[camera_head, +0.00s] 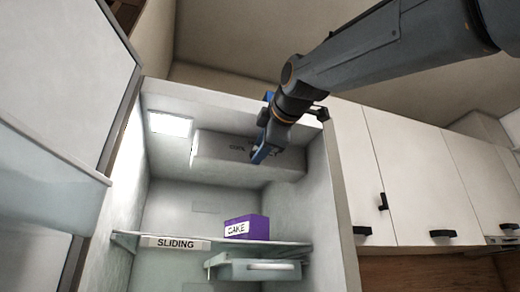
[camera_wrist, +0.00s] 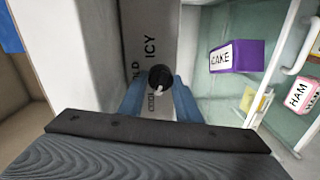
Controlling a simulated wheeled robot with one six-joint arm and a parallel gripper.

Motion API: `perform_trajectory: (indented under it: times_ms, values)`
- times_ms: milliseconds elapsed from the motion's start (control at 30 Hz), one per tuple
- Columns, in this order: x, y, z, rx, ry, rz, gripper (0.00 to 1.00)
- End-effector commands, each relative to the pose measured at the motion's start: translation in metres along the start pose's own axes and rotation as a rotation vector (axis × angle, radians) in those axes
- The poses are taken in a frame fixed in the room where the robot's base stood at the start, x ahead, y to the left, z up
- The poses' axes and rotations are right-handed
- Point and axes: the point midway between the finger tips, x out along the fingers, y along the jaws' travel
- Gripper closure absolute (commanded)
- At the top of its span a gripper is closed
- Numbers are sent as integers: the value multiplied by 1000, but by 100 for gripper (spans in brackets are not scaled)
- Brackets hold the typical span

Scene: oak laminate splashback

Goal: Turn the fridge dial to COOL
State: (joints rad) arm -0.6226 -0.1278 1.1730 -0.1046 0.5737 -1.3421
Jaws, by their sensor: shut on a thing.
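The fridge dial (camera_wrist: 160,76) is a round black knob with a pale pointer mark, on the grey control box (camera_head: 225,158) under the fridge ceiling. The box also fills the upper middle of the wrist view (camera_wrist: 150,25). It bears ICY above the dial, a partly hidden word ending in LD at its left, and a small label just below it, too small to read surely. The pale mark points down towards that small label. My gripper (camera_head: 263,153) reaches in from the upper right, its blue fingers (camera_wrist: 159,88) shut on the dial from both sides. In the head view the dial is hidden.
A purple CAKE box (camera_head: 246,227) stands on the glass shelf labelled SLIDING (camera_head: 176,243), with a drawer (camera_head: 255,269) below. The open fridge door (camera_head: 60,75) is at the left. White cupboards (camera_head: 410,170) are at the right. A HAM pack (camera_wrist: 300,96) shows in the wrist view.

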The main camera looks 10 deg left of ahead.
Motion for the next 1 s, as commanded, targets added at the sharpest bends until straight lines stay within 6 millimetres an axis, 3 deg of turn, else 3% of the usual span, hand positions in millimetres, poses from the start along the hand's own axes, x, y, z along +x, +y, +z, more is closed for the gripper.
perform_trajectory:
  times_ms: [100,133,233,567,1000]
  values:
    - [0,-1,0,0,1,-1,92]
    - [0,-1,0,0,1,-1,66]
    - [0,0,0,0,1,-1,51]
    - [-3,0,0,0,0,0,51]
    - [-65,-1,-1,0,2,1,51]
